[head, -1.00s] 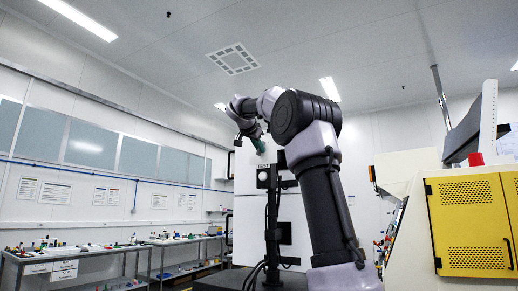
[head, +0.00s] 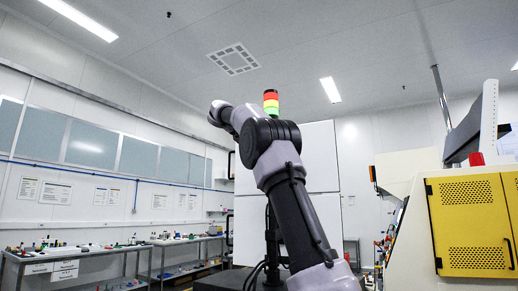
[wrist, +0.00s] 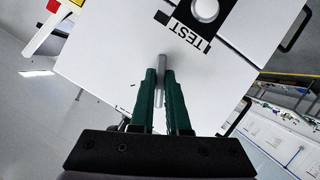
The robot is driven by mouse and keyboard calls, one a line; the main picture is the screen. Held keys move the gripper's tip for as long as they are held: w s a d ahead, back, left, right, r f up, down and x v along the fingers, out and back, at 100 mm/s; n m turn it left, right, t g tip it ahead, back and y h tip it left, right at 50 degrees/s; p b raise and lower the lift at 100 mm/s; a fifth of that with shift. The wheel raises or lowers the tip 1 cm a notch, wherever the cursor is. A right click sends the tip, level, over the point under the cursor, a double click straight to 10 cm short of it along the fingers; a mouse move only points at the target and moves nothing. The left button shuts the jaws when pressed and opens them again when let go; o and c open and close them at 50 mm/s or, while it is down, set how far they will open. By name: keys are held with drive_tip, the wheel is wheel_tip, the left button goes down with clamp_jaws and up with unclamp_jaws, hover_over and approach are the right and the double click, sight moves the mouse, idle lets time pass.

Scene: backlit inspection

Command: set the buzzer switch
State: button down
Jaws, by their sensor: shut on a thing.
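In the wrist view, my gripper (wrist: 160,88) has two green fingers shut on a grey metal lever (wrist: 162,66). The lever's rounded end shows between and just beyond the fingertips, over a white panel (wrist: 115,70); its base is hidden. I cannot read a buzzer marking on it. A black-and-white TEST label (wrist: 200,37) with a round white knob (wrist: 205,9) lies beyond the fingertips, up and to the right. In the head view, my arm hides the gripper and the lever. A stack light (head: 271,104) with red, yellow and green sections shows above my arm.
A white cabinet (head: 318,160) stands behind my arm. A yellow vented door (head: 470,222) on a cream machine is at the right. Workbenches (head: 75,255) with small items line the left wall. Dark handles (wrist: 296,30) stick out at the panel's edge.

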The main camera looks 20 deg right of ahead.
drive_tip(key=shift+n+g+h, duration=0.4)
drive_tip(key=shift+n+h, duration=0.3)
drive_tip(key=shift+n, duration=0.4)
drive_tip(key=c, duration=0.9)
unclamp_jaws()
drive_tip(key=v, duration=1)
drive_tip(key=shift+a, duration=0.45)
